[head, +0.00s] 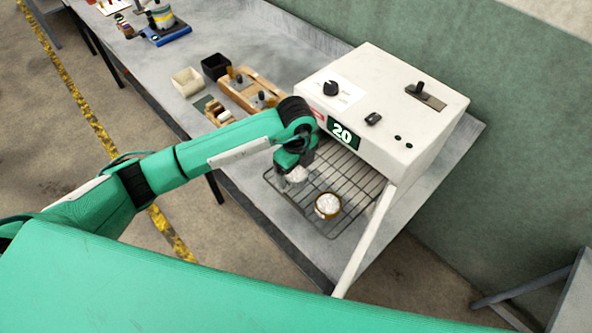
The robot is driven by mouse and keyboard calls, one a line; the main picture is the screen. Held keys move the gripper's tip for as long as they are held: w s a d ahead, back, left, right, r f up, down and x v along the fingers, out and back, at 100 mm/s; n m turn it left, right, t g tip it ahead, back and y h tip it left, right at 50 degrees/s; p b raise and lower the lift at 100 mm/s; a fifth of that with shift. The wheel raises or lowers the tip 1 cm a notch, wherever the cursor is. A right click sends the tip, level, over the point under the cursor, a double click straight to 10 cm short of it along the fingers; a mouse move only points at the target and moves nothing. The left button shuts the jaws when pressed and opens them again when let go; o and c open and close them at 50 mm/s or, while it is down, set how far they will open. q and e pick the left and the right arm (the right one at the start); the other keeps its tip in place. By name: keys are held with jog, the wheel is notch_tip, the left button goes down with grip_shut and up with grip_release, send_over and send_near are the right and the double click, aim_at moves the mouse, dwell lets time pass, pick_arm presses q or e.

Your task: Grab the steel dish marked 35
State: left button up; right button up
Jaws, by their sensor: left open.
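A small round dish with white contents and a brownish rim (328,206) sits on the wire rack (345,182). Another pale, whitish item (297,174) shows right at my left gripper, mostly hidden by it; I cannot tell whether it is the steel dish. No mark 35 is readable on either. My left gripper (290,182) is open, pointing down over the rack's left part, up and left of the brown-rimmed dish. I cannot tell whether its fingers stand around the pale item. My right gripper is not in view.
A white box-shaped device (385,100) with a knob and a display reading 20 stands above the rack, with a white leg (363,243) at front right.

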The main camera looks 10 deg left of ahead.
pick_arm(q)
jog(key=shift+f, duration=0.4)
jog(key=shift+c, duration=0.5)
jog(key=c, duration=1)
jog(key=shift+r, duration=0.15)
